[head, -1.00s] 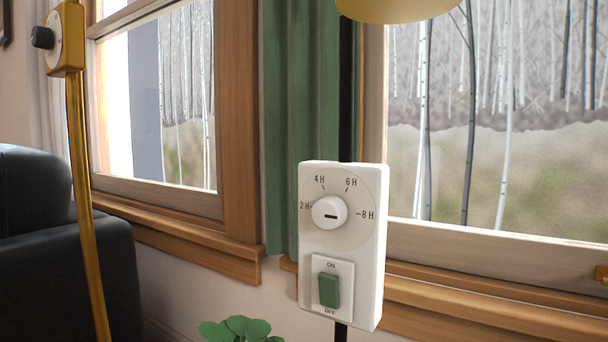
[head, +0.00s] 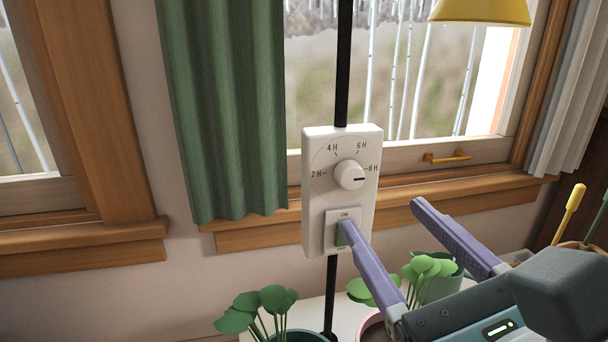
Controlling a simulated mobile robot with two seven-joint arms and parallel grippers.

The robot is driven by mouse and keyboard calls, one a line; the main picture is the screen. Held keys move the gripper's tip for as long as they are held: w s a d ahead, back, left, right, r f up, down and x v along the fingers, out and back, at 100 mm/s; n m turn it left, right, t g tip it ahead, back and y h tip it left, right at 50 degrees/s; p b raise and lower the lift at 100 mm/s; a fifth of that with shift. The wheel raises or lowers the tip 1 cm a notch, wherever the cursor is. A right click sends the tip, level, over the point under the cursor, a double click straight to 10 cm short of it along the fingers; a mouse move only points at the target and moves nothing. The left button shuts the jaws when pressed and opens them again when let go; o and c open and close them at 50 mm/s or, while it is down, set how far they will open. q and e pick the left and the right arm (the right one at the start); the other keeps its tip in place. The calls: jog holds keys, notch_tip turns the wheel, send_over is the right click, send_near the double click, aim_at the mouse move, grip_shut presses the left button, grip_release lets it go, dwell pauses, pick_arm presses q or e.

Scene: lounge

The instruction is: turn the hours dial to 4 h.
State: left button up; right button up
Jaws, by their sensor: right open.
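The white timer box (head: 313,215) hangs on a black pole in front of the window. Its round white hours dial (head: 347,172) sits among the marks 2H, 4H, 6H and 8H. The dial's short dark mark lies on its right side, toward 8H. My right gripper (head: 381,214) is open and empty, with purple fingers spread. Its left fingertip overlaps the switch's right side, below the dial; I cannot tell whether it touches. The other fingertip is right of the box. My left gripper is out of view.
Potted plants (head: 268,305) stand on a white surface below the box, some close beneath my right fingers. A green curtain (head: 225,110) hangs at left. A yellow lampshade (head: 480,12) is at upper right. A wooden sill (head: 240,240) runs behind.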

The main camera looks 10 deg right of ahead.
aim_at(353, 180)
jog(key=w, duration=0.8)
jog(key=shift+w+a+p, duration=0.15)
jog(key=shift+p, duration=0.25)
grip_shut()
